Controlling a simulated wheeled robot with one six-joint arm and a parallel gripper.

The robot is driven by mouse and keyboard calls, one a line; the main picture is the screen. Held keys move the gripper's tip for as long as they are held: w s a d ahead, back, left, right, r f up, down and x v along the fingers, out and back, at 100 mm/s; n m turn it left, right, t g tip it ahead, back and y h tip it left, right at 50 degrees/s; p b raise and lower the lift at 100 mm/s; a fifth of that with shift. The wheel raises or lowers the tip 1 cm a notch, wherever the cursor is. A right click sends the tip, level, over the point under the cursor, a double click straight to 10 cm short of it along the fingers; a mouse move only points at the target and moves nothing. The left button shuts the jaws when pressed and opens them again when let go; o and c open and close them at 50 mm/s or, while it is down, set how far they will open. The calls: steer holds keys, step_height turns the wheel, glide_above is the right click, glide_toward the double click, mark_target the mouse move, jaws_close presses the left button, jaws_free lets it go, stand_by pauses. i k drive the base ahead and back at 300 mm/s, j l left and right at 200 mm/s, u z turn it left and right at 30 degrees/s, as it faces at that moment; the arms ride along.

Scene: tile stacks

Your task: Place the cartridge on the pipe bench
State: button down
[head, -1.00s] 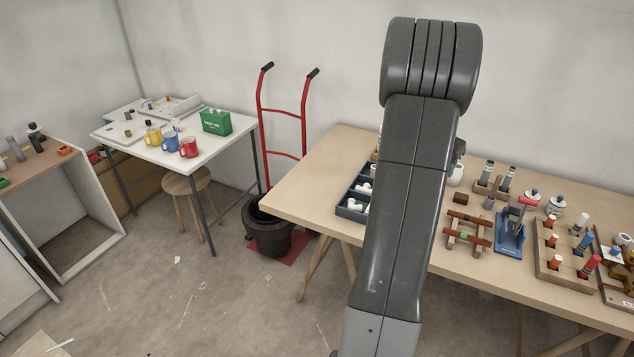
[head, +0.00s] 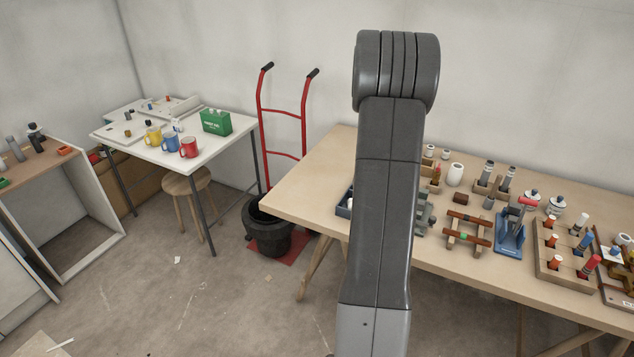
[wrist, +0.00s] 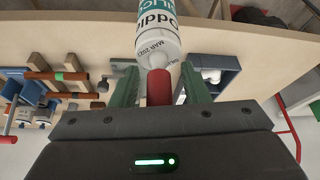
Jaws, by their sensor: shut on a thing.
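The cartridge (wrist: 158,38) is white with a green label and a red end, and shows at the top middle of the wrist view. My gripper (wrist: 158,86) is shut on the cartridge's red end, with one green finger on each side. In the head view my arm hides both the gripper and the cartridge. A small wooden rack with two brown pipes across it, which looks like the pipe bench (head: 466,230), stands on the long table right of my arm. It also shows at the left of the wrist view (wrist: 58,76), apart from the cartridge.
A blue stand (head: 510,232) and a wooden holder of coloured tubes (head: 566,250) stand right of the rack. A dark blue compartment tray (wrist: 214,74) lies on the long table (head: 300,187). A red hand truck (head: 281,112) stands left of the table.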

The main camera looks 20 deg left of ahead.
mark_target(338, 185)
steer(key=i+j+u, duration=0.1)
steer(key=u, duration=0.4)
steer(key=i+j+u, duration=0.15)
steer(key=u, duration=0.3)
steer(key=i+j+u, duration=0.1)
steer(key=u, duration=0.4)
steer(key=i+l+u, duration=0.15)
steer(key=i+u, duration=0.15)
steer(key=i, duration=0.5)
steer(key=i+z, duration=0.15)
steer(key=z, duration=0.3)
steer(key=i+z, duration=0.15)
steer(key=z, duration=0.3)
steer(key=i+z, duration=0.1)
